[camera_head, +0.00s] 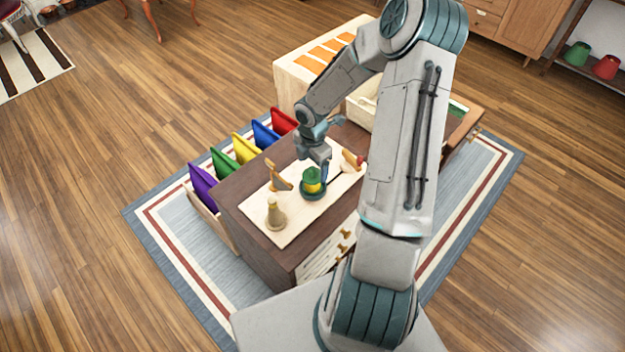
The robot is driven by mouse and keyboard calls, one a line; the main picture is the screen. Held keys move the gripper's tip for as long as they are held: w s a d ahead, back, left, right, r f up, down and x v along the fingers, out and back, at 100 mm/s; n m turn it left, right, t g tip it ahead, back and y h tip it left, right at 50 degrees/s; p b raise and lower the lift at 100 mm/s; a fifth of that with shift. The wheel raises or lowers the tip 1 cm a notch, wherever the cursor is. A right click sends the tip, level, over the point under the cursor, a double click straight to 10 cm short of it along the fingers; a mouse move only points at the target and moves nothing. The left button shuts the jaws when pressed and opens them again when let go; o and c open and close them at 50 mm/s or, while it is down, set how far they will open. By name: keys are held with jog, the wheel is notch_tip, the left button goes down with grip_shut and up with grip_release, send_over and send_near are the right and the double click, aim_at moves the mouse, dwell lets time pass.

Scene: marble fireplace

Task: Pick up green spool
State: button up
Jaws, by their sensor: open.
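A spool with green and yellow on it (312,182) stands on a round dark teal base on the cream board on top of the dark wooden cabinet. I take it as the green spool. My gripper (314,166) is directly above it, pointing down, with a finger reaching down along its right side. The jaws are open. At this size I cannot tell whether the fingers touch the spool. My gripper partly hides its top.
Coloured panels (223,164) line the cabinet's left side. A cream bin (360,112) is behind. My arm hides the right side.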

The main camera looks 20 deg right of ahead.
aim_at(313, 177)
jog(key=shift+s+a+f+p, duration=0.1)
jog(key=shift+f+p, duration=0.05)
jog(key=shift+f, duration=1.3)
jog(key=shift+s+f+p, duration=0.1)
jog(key=shift+f+p, duration=0.05)
jog(key=shift+f, duration=1.3)
jog(key=c, duration=1.1)
